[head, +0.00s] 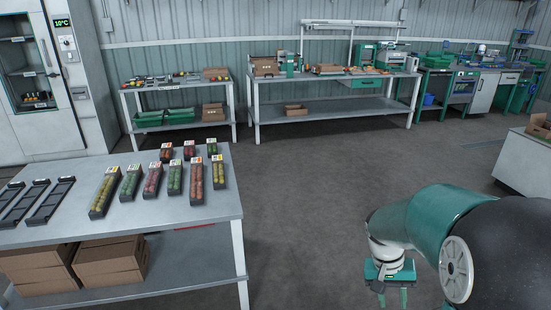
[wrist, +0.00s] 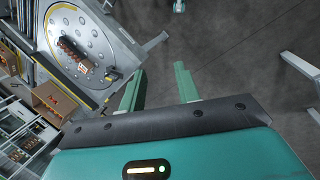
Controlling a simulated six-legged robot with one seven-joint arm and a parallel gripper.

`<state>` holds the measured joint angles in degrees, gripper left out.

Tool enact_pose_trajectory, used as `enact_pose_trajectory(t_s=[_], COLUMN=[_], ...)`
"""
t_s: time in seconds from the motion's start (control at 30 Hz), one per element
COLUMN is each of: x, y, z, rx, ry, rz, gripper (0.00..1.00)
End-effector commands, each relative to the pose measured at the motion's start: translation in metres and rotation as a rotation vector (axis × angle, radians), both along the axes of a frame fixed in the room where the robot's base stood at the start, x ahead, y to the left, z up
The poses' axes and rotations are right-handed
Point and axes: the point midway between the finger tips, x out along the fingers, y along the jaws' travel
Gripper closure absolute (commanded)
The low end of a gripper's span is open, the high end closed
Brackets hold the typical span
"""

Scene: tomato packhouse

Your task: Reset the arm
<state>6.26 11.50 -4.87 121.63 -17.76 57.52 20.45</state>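My arm reaches in from the right edge of the head view, with a teal and black link bending down to a white wrist. My gripper (head: 393,299) hangs at its end over open floor, pointing down, right of the near table. In the wrist view my gripper (wrist: 160,73) shows two green fingers standing apart with only grey floor between them. It is open and empty, and touches nothing that I can see.
The near table (head: 205,222) holds several packed tomato trays (head: 152,181) and empty black trays (head: 50,201). Benches (head: 335,102) line the back wall. A grey box-like stand (head: 522,162) is at right. The wrist view shows a round studded plate (wrist: 88,35) and a carton (wrist: 52,100).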

Motion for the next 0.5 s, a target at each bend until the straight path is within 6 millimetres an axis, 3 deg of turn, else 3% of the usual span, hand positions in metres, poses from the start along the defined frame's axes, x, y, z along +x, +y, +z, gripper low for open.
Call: enact_pose_trajectory(t_s=[0.03, 0.2, 0.5], x=[-0.003, -0.018, -0.057], y=[0.009, 0.037, 0.082], z=[0.016, 0.059, 0.120], rx=[0.015, 0.063, 0.131], ry=[-0.043, -0.164, -0.380], rz=[0.018, 0.090, 0.229], gripper=[0.68, 0.68, 0.68])
